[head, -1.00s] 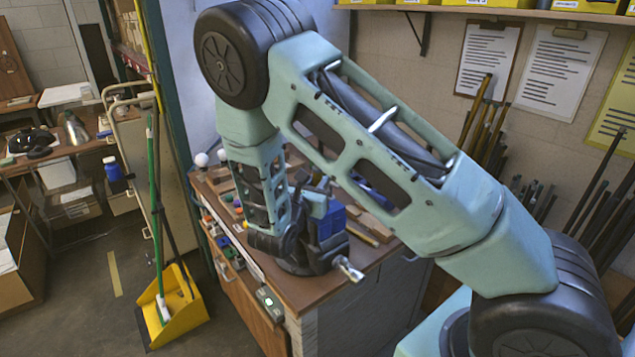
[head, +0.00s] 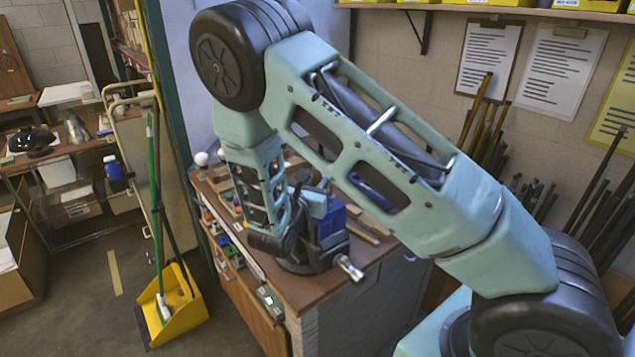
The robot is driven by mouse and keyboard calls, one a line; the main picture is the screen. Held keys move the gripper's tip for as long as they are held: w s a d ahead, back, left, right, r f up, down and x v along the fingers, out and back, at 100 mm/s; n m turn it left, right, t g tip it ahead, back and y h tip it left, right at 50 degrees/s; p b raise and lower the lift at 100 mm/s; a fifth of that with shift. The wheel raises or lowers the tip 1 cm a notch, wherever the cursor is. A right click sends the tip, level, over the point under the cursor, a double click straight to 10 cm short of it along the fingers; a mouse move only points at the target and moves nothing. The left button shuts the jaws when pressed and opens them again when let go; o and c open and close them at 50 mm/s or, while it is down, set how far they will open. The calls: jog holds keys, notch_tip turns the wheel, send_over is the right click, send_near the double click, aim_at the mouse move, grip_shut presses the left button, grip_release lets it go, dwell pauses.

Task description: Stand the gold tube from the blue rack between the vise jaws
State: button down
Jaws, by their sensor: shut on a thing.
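My gripper (head: 313,204) shows only in small part behind my wrist, over the vise. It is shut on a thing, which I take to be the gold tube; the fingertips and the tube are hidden. The vise (head: 333,243), dark with blue parts and a metal handle toward the front right, stands on the bench's near right corner. My wrist covers its left side, so I cannot see between its jaws. A blue thing (head: 378,189), perhaps the blue rack, shows through an opening in my arm.
The wooden bench top (head: 312,287) carries small coloured items along its left edge. Flat bars (head: 364,234) lie right of the vise. A yellow dustpan (head: 178,307) and a green-handled broom (head: 152,215) stand left on the floor. Long rods (head: 484,130) lean at the right wall.

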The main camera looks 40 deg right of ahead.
jog(key=shift+f, duration=0.4)
jog(key=c, duration=1.2)
grip_release()
jog(key=shift+a, duration=0.1)
jog(key=shift+b+v, duration=2.4)
jog(key=shift+v, duration=6.25)
